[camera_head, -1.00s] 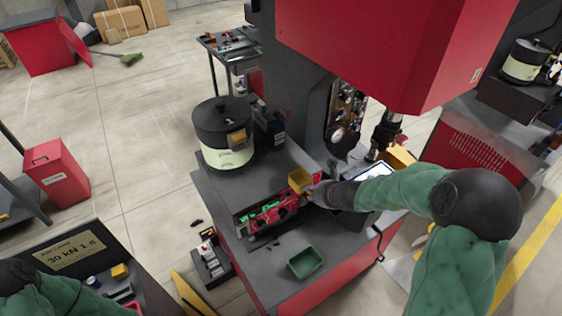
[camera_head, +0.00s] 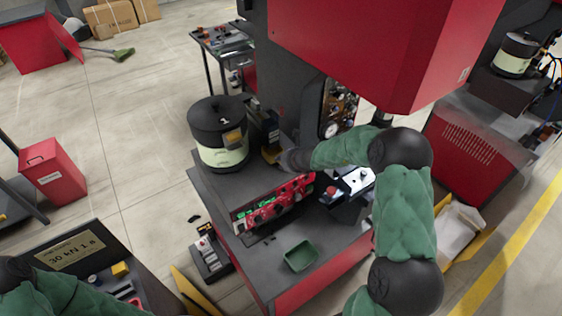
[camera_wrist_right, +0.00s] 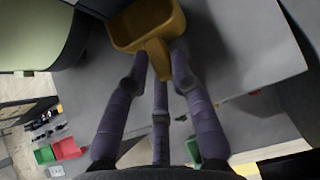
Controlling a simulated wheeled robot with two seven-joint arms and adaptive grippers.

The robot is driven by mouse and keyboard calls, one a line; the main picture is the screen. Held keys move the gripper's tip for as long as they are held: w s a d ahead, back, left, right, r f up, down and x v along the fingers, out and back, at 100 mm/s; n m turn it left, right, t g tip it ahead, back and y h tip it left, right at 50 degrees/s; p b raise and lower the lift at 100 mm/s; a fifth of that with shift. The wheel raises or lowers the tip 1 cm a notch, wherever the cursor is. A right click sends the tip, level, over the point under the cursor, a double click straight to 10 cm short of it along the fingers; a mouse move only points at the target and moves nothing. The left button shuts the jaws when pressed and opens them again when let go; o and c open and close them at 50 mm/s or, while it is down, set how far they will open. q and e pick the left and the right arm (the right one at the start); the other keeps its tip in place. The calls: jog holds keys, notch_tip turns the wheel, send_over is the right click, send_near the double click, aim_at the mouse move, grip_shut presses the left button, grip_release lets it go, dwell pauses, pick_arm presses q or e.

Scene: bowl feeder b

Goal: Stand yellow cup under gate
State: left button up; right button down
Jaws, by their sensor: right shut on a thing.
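The yellow cup (camera_head: 270,154) is at the right of the bowl feeder, mostly hidden behind my right gripper (camera_head: 284,157) in the head view. In the right wrist view, the cup (camera_wrist_right: 130,30) shows its open hollow, and my right gripper's fingers (camera_wrist_right: 157,62) are shut on its handle. The black and pale green bowl feeder (camera_head: 221,155) stands on the grey bench. A yellow block (camera_head: 234,138) on its right front side looks like the gate. The cup is apart from this gate, to its right and slightly lower in the picture. My left gripper is out of view.
A red control panel (camera_head: 275,200) with knobs and a green tray (camera_head: 300,256) are at the bench front. A dark box (camera_head: 265,125) stands right of the feeder. The red press (camera_head: 385,50) overhangs the right side. Grey bench top is free before the feeder.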

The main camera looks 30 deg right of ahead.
jog(key=shift+x, duration=0.9)
jog(key=shift+f+b, duration=0.15)
jog(key=shift+b, duration=0.15)
jog(key=c, duration=1.3)
grip_release()
jog(key=shift+f, duration=0.1)
jog(key=shift+c, duration=0.2)
jog(key=shift+s, duration=0.1)
